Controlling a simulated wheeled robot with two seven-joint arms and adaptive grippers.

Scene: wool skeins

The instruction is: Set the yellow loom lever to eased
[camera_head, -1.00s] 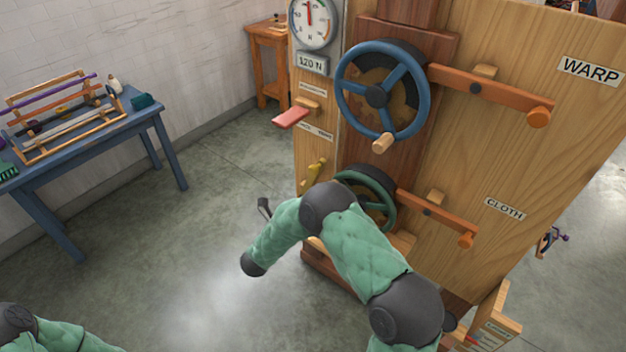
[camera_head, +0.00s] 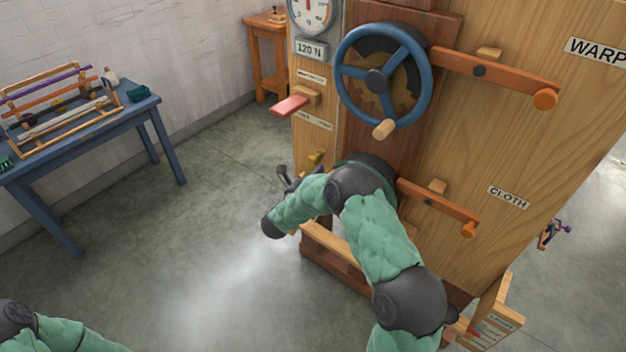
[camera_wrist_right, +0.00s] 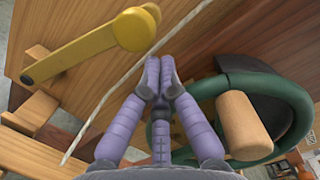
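The yellow lever (camera_wrist_right: 85,52) is at the upper left of the right wrist view, on the wooden loom face. It slants from a thick round end at upper right to a narrow end at lower left. In the head view, only a small part of the yellow lever (camera_head: 316,160) shows above my right forearm. My right gripper (camera_wrist_right: 159,68) has its purple fingers together with nothing between them, to the right of and below the lever's round end, with a visible gap. The right gripper (camera_head: 285,178) also shows small and dark in the head view. Only my left arm shows, at lower left.
A green wheel (camera_wrist_right: 275,95) with a wooden handle (camera_wrist_right: 243,125) is close right of the gripper. A thin pale strip (camera_wrist_right: 130,75) runs between lever and fingers. A blue wheel (camera_head: 384,78), a red lever (camera_head: 290,105) and a gauge (camera_head: 309,14) are above. Open floor lies left.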

